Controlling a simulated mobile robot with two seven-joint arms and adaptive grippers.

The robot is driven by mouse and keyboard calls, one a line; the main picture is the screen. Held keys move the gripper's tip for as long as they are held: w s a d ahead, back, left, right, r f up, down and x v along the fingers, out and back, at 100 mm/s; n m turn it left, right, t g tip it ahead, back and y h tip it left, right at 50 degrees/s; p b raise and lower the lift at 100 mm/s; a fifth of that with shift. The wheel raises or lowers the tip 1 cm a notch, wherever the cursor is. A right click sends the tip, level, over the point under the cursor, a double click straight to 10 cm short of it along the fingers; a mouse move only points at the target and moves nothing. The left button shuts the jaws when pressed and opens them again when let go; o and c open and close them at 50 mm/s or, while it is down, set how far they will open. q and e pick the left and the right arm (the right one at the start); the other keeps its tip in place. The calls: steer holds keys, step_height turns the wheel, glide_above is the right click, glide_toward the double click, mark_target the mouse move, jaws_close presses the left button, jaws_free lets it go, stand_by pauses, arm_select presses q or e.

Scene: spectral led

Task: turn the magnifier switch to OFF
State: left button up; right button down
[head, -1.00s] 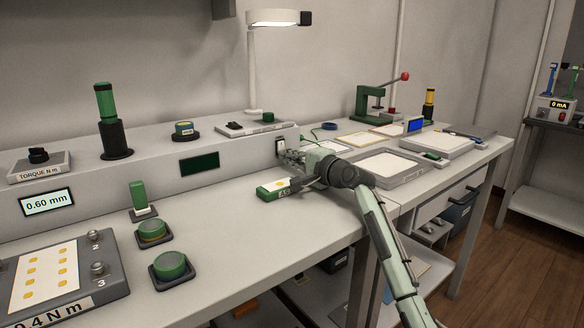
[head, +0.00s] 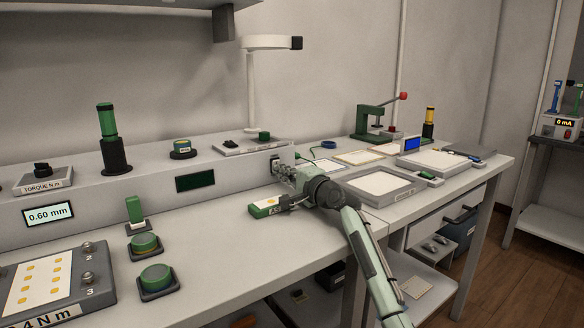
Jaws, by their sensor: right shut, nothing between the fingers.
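The magnifier (head: 268,42) is a white lamp on an upright post, and its head is unlit. Its base (head: 245,146) on the raised console carries a green knob (head: 264,136) and small dark parts. A dark switch plate (head: 275,164) is on the console's front face near its right end; its marking is too small to read. My right gripper (head: 286,175) is shut and empty, with its fingertips beside this plate. I cannot tell whether they touch it. My left gripper is not in view.
A green and white block (head: 267,207) lies on the bench just below my right arm. Green buttons (head: 156,277) stand at the front left. Grey trays (head: 383,184) and a green press (head: 375,122) are on the right. The front middle of the bench is clear.

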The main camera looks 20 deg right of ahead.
steer(key=shift+a+f, duration=0.3)
steer(key=shift+f, duration=0.6)
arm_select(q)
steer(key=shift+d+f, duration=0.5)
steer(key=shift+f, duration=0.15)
arm_select(e)
steer(key=shift+s+g, duration=0.1)
steer(key=shift+g, duration=0.2)
steer(key=shift+s+f, duration=0.15)
steer(key=shift+s, duration=0.05)
steer(key=v, duration=0.2)
steer(key=r+v, duration=0.1)
steer(key=v, duration=0.4)
steer(key=shift+s+d+r, duration=0.15)
steer(key=shift+d+r, duration=0.1)
steer(key=shift+d, duration=0.2)
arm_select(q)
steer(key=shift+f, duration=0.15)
